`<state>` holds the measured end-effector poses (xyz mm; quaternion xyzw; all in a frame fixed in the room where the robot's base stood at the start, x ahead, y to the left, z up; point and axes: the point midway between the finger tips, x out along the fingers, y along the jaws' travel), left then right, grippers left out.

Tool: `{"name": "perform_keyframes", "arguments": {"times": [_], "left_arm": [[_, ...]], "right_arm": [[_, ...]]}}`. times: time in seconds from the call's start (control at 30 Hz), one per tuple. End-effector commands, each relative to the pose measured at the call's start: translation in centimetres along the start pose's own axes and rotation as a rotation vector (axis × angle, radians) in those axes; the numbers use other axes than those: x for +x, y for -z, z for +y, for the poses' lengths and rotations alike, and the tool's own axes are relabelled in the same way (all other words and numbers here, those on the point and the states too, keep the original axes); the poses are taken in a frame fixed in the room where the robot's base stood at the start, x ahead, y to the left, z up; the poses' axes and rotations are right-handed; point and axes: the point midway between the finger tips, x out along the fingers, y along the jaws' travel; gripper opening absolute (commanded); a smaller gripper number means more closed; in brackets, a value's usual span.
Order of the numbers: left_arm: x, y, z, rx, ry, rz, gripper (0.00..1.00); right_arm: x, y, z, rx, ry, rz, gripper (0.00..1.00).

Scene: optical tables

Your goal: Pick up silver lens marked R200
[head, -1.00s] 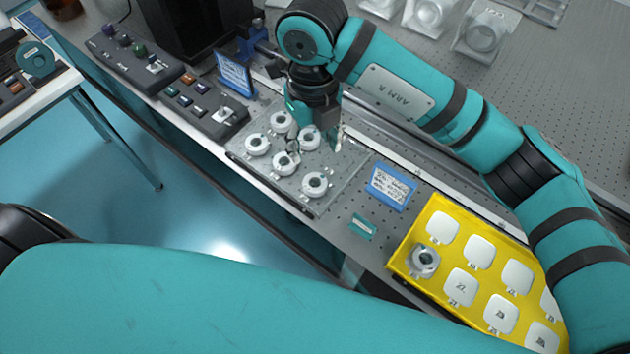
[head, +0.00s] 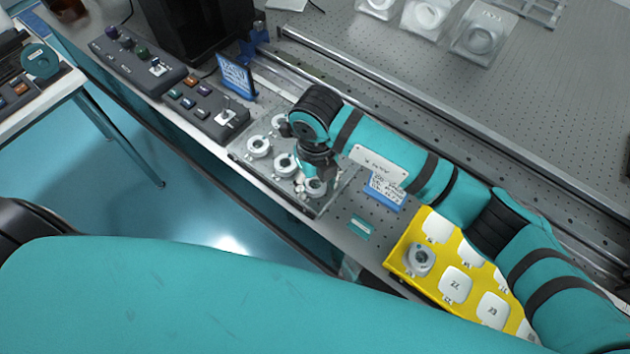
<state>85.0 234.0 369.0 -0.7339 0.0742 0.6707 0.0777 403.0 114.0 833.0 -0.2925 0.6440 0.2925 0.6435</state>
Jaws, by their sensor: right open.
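Several silver ring-mounted lenses stand on a clear plate (head: 243,158) on the optical table. One lens (head: 258,146) is at the plate's left, one (head: 286,163) is in the middle, and another (head: 279,122) is partly covered by my arm. My right gripper (head: 308,187) points down over the front lens (head: 317,187), its open fingers at or just above it. The gripper hides part of this lens, and I cannot tell whether they touch. The R200 marking is too small to read on any lens. My left gripper is not in view.
A yellow tray (head: 397,263) with white pads holds one silver lens mount (head: 421,259) at lower right. A blue label stand (head: 386,190) is beside the plate. Control boxes (head: 205,108) stand at the left. Clear blocks (head: 484,38) sit at the back.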

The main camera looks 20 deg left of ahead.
Motion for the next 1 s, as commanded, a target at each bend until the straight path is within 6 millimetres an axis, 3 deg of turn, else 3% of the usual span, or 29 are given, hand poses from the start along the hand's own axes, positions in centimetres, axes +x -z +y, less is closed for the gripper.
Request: {"name": "perform_keyframes", "arguments": {"times": [0.17,0.43,0.77,1.0], "left_arm": [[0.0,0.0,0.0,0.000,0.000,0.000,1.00],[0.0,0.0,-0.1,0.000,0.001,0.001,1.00],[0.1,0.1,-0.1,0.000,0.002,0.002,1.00],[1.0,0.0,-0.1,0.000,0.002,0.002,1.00]], "right_arm": [[0.0,0.0,0.0,0.000,0.000,-0.001,0.50],[-0.1,0.0,0.0,0.000,0.000,-0.001,0.15],[-0.4,-0.1,0.0,0.000,0.001,-0.002,0.14],[-2.8,-0.1,-0.1,-0.001,0.002,-0.005,0.14]]}}
